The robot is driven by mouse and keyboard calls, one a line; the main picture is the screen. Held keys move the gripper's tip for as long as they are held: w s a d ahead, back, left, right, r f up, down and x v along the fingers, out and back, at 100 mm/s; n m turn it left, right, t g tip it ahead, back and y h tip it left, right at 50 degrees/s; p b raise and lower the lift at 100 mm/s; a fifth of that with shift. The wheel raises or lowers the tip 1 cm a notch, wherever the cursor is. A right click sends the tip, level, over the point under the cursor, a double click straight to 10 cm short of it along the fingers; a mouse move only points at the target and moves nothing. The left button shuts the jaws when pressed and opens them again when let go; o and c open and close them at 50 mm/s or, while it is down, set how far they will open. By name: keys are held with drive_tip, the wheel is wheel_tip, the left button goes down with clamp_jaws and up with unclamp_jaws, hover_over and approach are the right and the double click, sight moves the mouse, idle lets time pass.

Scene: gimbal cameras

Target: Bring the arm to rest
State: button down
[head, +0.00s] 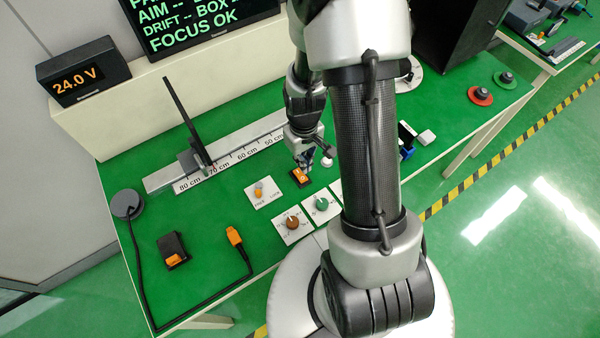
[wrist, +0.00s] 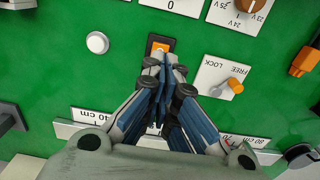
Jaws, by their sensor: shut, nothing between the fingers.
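My gripper (wrist: 165,68) is shut and empty. In the wrist view its fingertips are together at the near edge of a black rocker switch with an orange face (wrist: 158,45); I cannot tell whether they touch it. In the head view my gripper (head: 308,166) is low over the green bench, close to the same orange switch (head: 299,176). My arm's dark carbon link crosses the middle of the head view and hides part of the bench behind it.
A FREE/LOCK lever plate (head: 262,193), two dial plates with a brown knob (head: 292,222) and a green knob (head: 322,203), and a ruler rail (head: 240,154) surround the gripper. A screen (head: 205,25) and a 24.0 V display (head: 80,78) stand behind. A cable with an orange plug (head: 235,236) lies front left.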

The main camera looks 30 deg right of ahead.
idle(0.3)
drive_tip(key=s+a+r+t, duration=0.1)
drive_tip(key=a+r, duration=0.2)
drive_tip(key=r, duration=0.7)
drive_tip(key=s+a+r+t, duration=0.1)
drive_tip(key=a+r, duration=0.2)
drive_tip(key=r, duration=0.6)
drive_tip(key=s+a+r+t, duration=0.2)
drive_tip(key=s+a+r, duration=0.2)
drive_tip(key=s+r, duration=0.6)
drive_tip(key=shift+s+a+t, duration=0.3)
drive_tip(key=shift+s+a, duration=0.05)
drive_tip(key=shift+s, duration=0.45)
drive_tip(key=shift+w+r+m, duration=0.1)
drive_tip(key=shift+w+m, duration=0.05)
drive_tip(key=shift+m, duration=0.15)
